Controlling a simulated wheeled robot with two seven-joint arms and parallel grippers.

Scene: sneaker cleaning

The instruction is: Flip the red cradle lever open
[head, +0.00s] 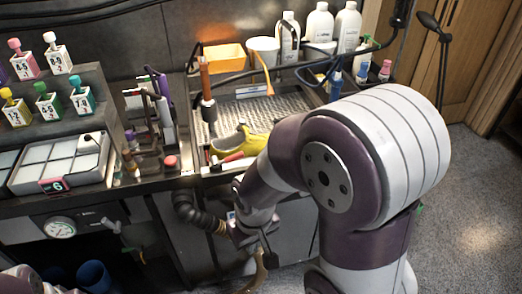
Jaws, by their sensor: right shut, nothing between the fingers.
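A yellow shoe (238,142) sits in the cradle area at the front of the grey sink-like station. A slim red piece (232,158), which looks like the red cradle lever, lies along the front side of the shoe. It is small, and I cannot tell its exact position. My right arm covers the area just right of it. My right gripper (264,246) hangs below the counter's front edge, pointing down. It is shut and empty, below and apart from the red piece. My left gripper is out of view.
A ribbed metal tray (284,113) lies behind the shoe. White bottles (319,24) and a yellow bin (224,56) stand at the back. A black hose (190,212) hangs at the counter front. A red knob (170,162) is to the left.

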